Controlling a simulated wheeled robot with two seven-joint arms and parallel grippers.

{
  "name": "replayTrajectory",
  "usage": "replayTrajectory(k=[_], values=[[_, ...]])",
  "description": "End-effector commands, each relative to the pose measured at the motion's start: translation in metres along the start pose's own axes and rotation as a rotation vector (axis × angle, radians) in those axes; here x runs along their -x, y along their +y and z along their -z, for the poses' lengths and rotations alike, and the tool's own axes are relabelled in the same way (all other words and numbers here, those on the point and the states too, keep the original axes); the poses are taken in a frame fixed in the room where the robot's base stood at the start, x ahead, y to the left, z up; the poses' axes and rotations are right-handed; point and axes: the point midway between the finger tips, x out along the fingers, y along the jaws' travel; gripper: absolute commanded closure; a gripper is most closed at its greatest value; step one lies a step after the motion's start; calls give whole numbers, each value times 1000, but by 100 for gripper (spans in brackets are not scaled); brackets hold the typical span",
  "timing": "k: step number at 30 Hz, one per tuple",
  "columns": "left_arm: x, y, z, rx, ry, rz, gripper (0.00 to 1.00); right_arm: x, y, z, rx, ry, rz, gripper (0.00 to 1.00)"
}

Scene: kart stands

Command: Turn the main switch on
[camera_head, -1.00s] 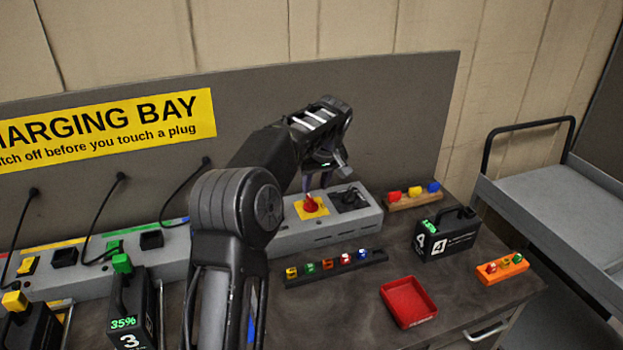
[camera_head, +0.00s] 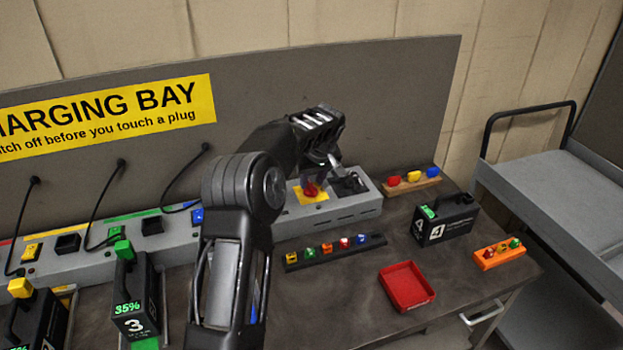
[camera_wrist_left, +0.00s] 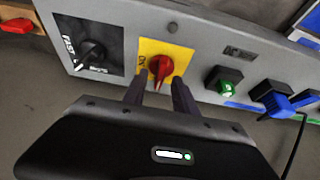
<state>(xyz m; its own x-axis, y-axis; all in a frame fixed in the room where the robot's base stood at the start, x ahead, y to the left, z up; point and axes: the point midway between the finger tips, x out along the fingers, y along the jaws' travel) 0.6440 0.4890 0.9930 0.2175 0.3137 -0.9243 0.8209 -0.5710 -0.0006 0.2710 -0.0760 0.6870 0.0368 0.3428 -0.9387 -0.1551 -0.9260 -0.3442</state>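The main switch is a red rotary knob (camera_head: 311,190) on a yellow plate (camera_head: 296,195), on a grey box at the back of the bench. The red knob (camera_wrist_left: 160,68) shows more clearly in the left wrist view, its pointer lying roughly along the picture's vertical. My left gripper (camera_wrist_left: 159,88) is open, its two dark fingers apart on either side of the knob's near end. I cannot tell whether they touch it. In the head view my left gripper (camera_head: 322,172) is just above the switch, its fingertips hard to make out. My right gripper is not in view.
A black dial (camera_wrist_left: 92,50) and a green-lit button (camera_wrist_left: 227,88) flank the switch in the wrist view. A row of coloured pieces (camera_head: 335,250), a red tray (camera_head: 406,287) and battery 4 (camera_head: 445,220) stand on the bench. A cart (camera_head: 550,200) is at right.

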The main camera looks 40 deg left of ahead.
Motion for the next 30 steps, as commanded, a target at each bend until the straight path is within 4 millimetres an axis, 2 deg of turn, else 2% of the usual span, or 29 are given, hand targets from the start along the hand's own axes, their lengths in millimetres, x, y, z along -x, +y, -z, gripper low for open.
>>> replayTrajectory(k=[4,12,24,30], values=[[-10,0,0,1,0,0,66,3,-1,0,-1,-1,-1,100],[-12,0,0,1,1,-1,66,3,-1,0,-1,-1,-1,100],[-12,0,0,1,0,0,99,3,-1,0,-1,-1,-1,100],[-12,0,0,1,0,0,100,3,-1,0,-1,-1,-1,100]])
